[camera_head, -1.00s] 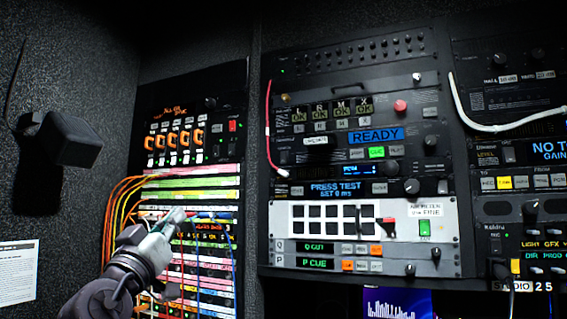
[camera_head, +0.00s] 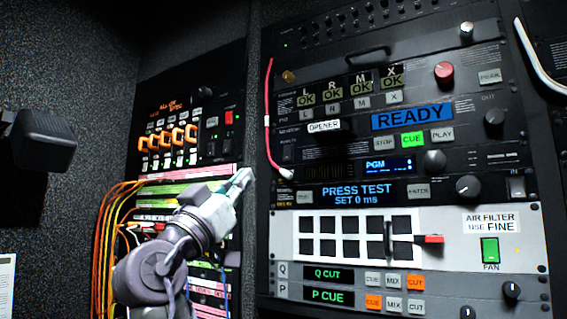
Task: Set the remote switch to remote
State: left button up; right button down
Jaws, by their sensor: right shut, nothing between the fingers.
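I cannot read the word remote on any control, so I cannot tell which one is the remote switch. The left rack panel (camera_head: 182,125) has a row of orange-lit switches and a small red-marked switch (camera_head: 228,117) at its upper right. The central rack (camera_head: 300,160) carries a READY display, several buttons and knobs, and a green FAN switch (camera_head: 490,250). My right gripper (camera_head: 243,178) is shut and empty. It shows in front of the right edge of the left panel, below the red-marked switch, and hides some of the patch rows. My left gripper is not in view.
Orange and yellow cables (camera_head: 112,235) hang along the left rack. A red cable (camera_head: 268,120) runs down the central rack's left edge. A white grille panel (camera_head: 290,253) has a red-tipped lever (camera_head: 430,239). A dark box (camera_head: 45,140) juts from the left wall.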

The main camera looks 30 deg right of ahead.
aim_at(286, 153)
jog(key=w+d+r+p, duration=0.1)
jog(key=w+d+p, duration=0.1)
jog(key=d+p, duration=0.1)
jog(key=w+d+r+p, duration=0.2)
jog(key=d+p, duration=0.1)
jog(key=d, duration=0.1)
jog(key=w+d+r+p, duration=0.2)
jog(key=d+p, duration=0.1)
jog(key=shift+w+d+r, duration=0.15)
jog(key=shift+d+r, duration=0.1)
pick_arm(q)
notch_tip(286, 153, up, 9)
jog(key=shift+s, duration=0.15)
